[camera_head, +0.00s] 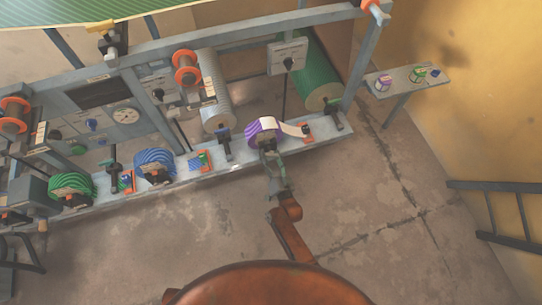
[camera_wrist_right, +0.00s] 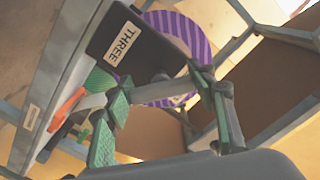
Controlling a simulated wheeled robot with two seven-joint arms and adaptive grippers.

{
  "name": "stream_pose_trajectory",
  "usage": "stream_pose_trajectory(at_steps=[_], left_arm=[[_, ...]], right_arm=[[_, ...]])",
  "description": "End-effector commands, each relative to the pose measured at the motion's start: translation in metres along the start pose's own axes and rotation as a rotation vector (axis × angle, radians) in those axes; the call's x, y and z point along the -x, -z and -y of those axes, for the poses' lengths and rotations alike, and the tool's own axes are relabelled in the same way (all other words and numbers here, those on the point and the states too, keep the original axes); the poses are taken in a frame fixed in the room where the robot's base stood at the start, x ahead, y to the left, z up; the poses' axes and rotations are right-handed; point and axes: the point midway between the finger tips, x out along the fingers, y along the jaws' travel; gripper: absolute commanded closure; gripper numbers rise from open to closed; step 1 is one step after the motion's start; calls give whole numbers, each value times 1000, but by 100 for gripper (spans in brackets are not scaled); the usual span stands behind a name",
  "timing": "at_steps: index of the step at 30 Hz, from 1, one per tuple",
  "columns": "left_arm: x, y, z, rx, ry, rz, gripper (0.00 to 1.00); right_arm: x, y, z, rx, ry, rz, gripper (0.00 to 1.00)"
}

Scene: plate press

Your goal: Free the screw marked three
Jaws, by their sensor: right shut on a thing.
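A dark block (camera_wrist_right: 105,22) with a white label reading THREE (camera_wrist_right: 124,42) fills the upper left of the right wrist view. A purple-and-white striped roll (camera_wrist_right: 192,28) sits behind it; in the head view the roll (camera_head: 255,133) is at the right part of the machine's front rail. My right gripper (camera_wrist_right: 160,87), with green finger pads, is just below the block, shut on a grey bar-like part (camera_wrist_right: 152,87), apparently the handle of the screw marked three. In the head view my right gripper (camera_head: 269,153) is in front of the roll and hides the screw. My left gripper does not show.
The grey front rail (camera_head: 213,174) also carries a blue roll (camera_head: 153,162), a green roll (camera_head: 72,185) and several dark clamps. A small shelf (camera_head: 405,80) with coloured items stands at right. The floor (camera_head: 400,210) in front is clear; a dark rack (camera_head: 500,210) stands at far right.

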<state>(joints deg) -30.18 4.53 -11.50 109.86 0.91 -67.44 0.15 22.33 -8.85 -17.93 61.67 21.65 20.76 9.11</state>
Motion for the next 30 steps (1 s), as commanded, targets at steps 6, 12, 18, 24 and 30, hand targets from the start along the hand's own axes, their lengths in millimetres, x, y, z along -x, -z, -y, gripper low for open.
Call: stream_pose_trajectory(at_steps=[6, 12, 18, 24, 30], left_arm=[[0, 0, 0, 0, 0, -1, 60], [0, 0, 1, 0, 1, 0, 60], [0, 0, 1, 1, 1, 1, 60], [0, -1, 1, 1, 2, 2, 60], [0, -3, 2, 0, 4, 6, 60]], right_arm=[[1, -1, -1, 2, -2, 1, 73], [1, -1, -1, 1, -2, 1, 44], [0, 0, -1, 0, -1, 1, 30], [0, 0, 0, 0, 0, 0, 30], [9, -1, -1, -1, -2, 1, 30]])
